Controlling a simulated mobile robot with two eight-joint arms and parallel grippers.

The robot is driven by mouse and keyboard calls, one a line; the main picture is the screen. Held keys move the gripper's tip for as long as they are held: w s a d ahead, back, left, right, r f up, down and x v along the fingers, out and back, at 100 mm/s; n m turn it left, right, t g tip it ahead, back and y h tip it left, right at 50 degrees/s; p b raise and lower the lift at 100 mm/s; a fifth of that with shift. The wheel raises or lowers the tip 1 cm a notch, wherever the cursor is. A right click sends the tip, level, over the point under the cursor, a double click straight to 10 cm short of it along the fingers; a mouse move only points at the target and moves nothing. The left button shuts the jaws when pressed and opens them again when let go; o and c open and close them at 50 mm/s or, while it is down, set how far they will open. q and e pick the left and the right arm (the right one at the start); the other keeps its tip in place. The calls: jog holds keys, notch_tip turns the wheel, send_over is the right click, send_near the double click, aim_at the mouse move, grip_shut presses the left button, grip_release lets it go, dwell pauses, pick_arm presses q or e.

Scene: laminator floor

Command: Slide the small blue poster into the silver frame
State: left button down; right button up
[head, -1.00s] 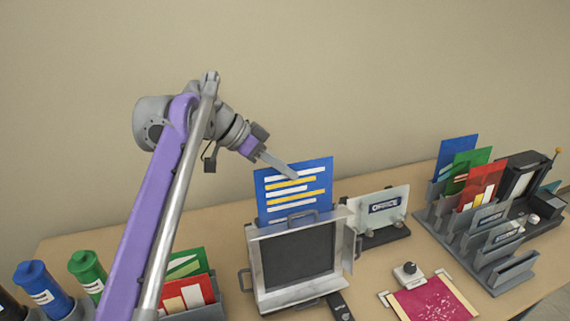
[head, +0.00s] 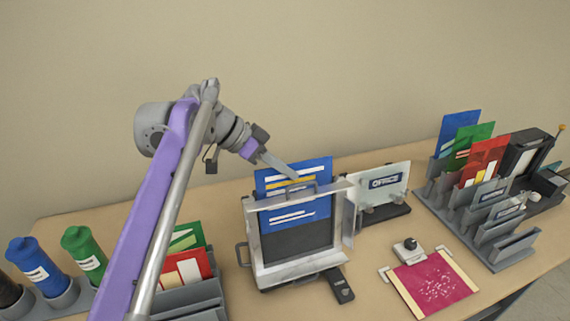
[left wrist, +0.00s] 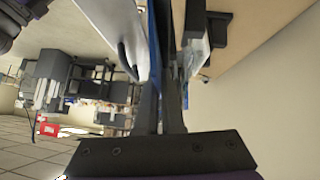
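The blue poster (head: 305,175), with white and yellow stripes, stands upright in the silver frame (head: 254,235) on the table. Its upper part rises above the frame's top bar. Its lower part shows through the window, over the dark backing, which stays bare lower down. My left gripper (head: 293,174) is at the poster's upper part and looks shut on it. In the left wrist view the fingers (left wrist: 161,105) are close together, with the poster's thin blue edge (left wrist: 153,35) running between them. My right gripper is not in view.
An office sign (head: 384,182) stands right of the frame. A black remote-like device (head: 340,287) lies in front. A magenta sheet (head: 434,282) lies on a small board. A grey rack (head: 480,215) of posters stands at right. Blue (head: 38,268) and green (head: 85,255) tubes stand at left.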

pick_arm(q)
jog(key=shift+s+f, duration=0.1)
jog(key=shift+f, duration=0.4)
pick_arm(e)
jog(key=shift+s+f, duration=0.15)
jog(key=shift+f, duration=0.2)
pick_arm(q)
jog(key=c, duration=1)
grip_release()
